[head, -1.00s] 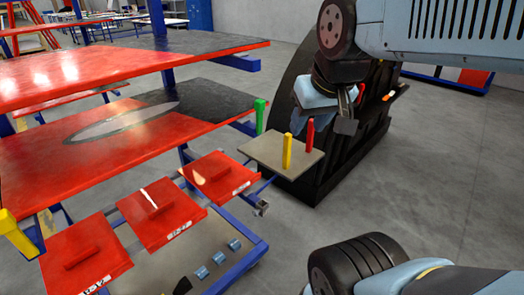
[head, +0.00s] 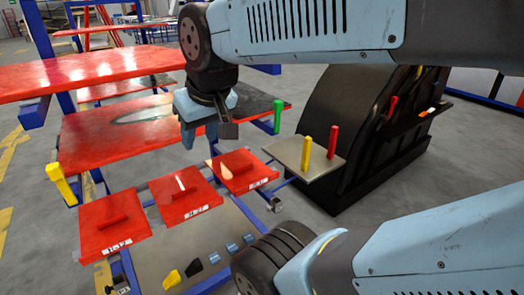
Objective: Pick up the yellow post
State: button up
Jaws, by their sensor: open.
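A yellow post (head: 306,153) stands upright on a small grey plate (head: 283,150), left of a red post (head: 332,142). A second yellow post (head: 62,185) is at the left edge of the red shelving, tilted in the picture. A green post (head: 278,117) is at the right corner of the red and black shelf. My gripper (head: 208,138) hangs in front of that shelf in the picture, left of the green post and well apart from both yellow posts. It is open and empty. Its fingertips are small and partly hard to make out.
Three red panels with handles (head: 180,193) slope below the shelf (head: 85,140). A large black curved body (head: 365,130) stands right of the plate, with another red post (head: 392,106) on it. Small yellow and black pieces lie on the lower tray. Grey floor is open at the left.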

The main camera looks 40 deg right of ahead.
aim_at(307, 142)
jog(key=u, duration=1.25)
jog(key=k, duration=1.85)
jog(key=z, duration=1.5)
jog(key=i, duration=1.05)
